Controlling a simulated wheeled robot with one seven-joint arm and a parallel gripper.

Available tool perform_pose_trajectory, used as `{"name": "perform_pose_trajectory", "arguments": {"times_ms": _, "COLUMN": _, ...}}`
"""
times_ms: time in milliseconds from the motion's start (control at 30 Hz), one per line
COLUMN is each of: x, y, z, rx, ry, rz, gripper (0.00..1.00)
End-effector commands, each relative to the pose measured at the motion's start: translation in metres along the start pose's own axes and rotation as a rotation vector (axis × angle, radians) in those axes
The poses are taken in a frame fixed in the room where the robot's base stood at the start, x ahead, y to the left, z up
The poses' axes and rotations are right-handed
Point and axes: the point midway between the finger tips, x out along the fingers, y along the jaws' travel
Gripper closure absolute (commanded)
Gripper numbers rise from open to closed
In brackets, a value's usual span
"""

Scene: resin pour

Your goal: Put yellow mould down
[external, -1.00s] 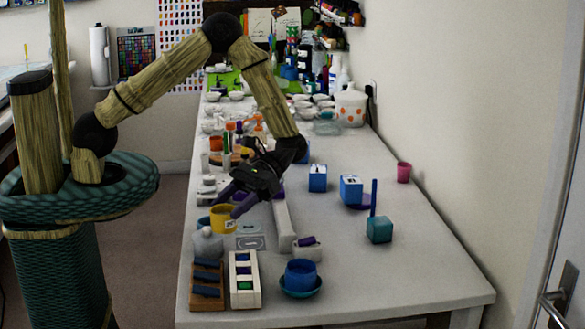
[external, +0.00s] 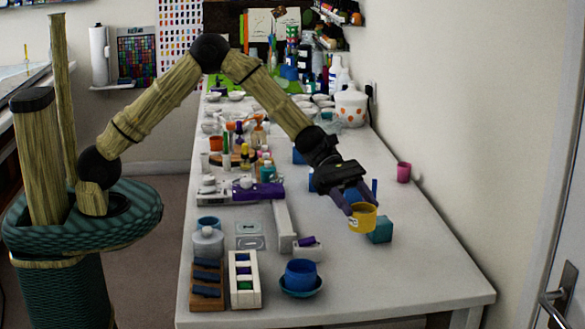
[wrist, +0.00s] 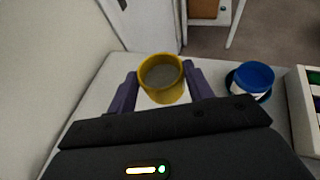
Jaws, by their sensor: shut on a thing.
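The yellow mould (external: 363,219) is a round open cup with a small pale mark on its side. My gripper (external: 357,208) is shut on it, with the purple fingers on either side of its wall. In the external view it is held at the right part of the table, in front of the teal block (external: 380,230) and partly covering it. In the wrist view the yellow mould (wrist: 162,82) is upright between the fingers (wrist: 160,92), and its inside looks grey. I cannot tell its exact height above the table.
A blue cup on a teal saucer (external: 300,293) stands at the front of the white table (external: 410,285). Left of it are a white rack (external: 258,300) and a brown rack (external: 193,303). A pink cup (external: 403,172) stands by the wall. The front right tabletop is clear.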

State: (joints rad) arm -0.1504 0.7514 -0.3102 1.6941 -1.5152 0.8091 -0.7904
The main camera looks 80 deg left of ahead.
Motion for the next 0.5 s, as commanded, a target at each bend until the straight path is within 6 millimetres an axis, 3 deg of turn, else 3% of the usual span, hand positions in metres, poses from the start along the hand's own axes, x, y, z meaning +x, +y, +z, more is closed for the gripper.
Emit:
{"name": "perform_pose_trajectory", "arguments": {"times_ms": 267, "x": 0.002, "y": -0.001, "z": -0.005, "rx": 0.001, "ry": 0.000, "rz": -0.004, "gripper": 0.73}}
{"name": "perform_pose_trajectory", "arguments": {"times_ms": 500, "x": 0.017, "y": -0.001, "z": -0.043, "rx": -0.002, "ry": 0.001, "rz": -0.006, "gripper": 0.73}}
